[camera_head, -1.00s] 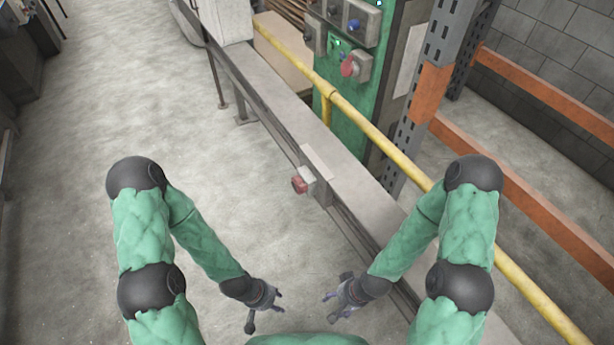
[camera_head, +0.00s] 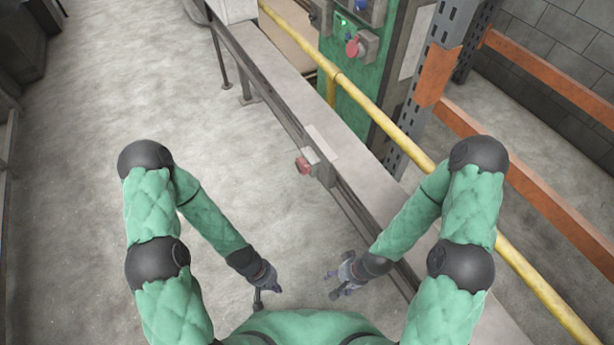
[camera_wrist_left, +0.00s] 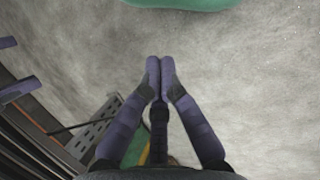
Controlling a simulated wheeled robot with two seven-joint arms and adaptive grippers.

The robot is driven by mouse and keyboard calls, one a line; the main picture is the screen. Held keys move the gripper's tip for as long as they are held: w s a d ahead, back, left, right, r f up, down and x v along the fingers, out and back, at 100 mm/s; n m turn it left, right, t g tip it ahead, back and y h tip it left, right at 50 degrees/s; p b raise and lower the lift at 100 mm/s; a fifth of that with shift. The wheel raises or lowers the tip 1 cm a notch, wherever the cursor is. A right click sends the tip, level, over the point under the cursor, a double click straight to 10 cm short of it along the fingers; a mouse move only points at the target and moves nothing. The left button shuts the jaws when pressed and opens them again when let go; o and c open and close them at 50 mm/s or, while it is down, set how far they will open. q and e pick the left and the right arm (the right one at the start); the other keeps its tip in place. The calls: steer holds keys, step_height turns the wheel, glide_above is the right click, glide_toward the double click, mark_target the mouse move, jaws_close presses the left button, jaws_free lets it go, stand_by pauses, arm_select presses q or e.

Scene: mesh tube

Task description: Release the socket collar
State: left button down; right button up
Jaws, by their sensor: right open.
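I cannot pick out a socket collar in either view. My left gripper (camera_head: 268,296) is low in the head view, left of centre, over bare floor. In the left wrist view its two purple fingers (camera_wrist_left: 160,72) meet at the tips, with nothing visible between them. A dark rod-like part lies between the fingers lower down; I cannot tell whether it belongs to the gripper. My right gripper (camera_head: 333,284) is open and empty, a short way to the right of the left one. Two purple finger parts show at the left edge of the wrist view.
A long grey bench or conveyor (camera_head: 290,95) runs diagonally, with a small red-and-white box (camera_head: 305,164) on its near side. A yellow rail (camera_head: 400,159), a green control cabinet (camera_head: 347,85) and an orange rack beam (camera_head: 510,172) stand beyond. The concrete floor (camera_head: 120,90) at left is clear.

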arm_select(q)
steer(key=w+d+r+n+h+p, duration=0.1)
steer(key=w+d+n+h+p, duration=0.15)
steer(key=d+n+h, duration=0.4)
steer(key=w+d+r+n+h+p, duration=0.2)
steer(key=w+d+n+h, duration=0.15)
steer(key=n, duration=0.55)
steer(key=w+a+r+n+t+p, duration=0.1)
steer(key=w+a+r+n+t, duration=0.1)
steer(key=w+n+t, duration=0.4)
steer(key=w+a+r+n+t+h+p, duration=0.1)
steer(key=w+a+n+t, duration=0.4)
steer(key=w, duration=0.7)
step_height(320, 180, up, 2)
steer(key=n+t+p, duration=0.1)
steer(key=n+t, duration=0.1)
steer(key=t, duration=0.1)
steer(key=shift+h, duration=0.3)
steer(key=shift+w, duration=0.1)
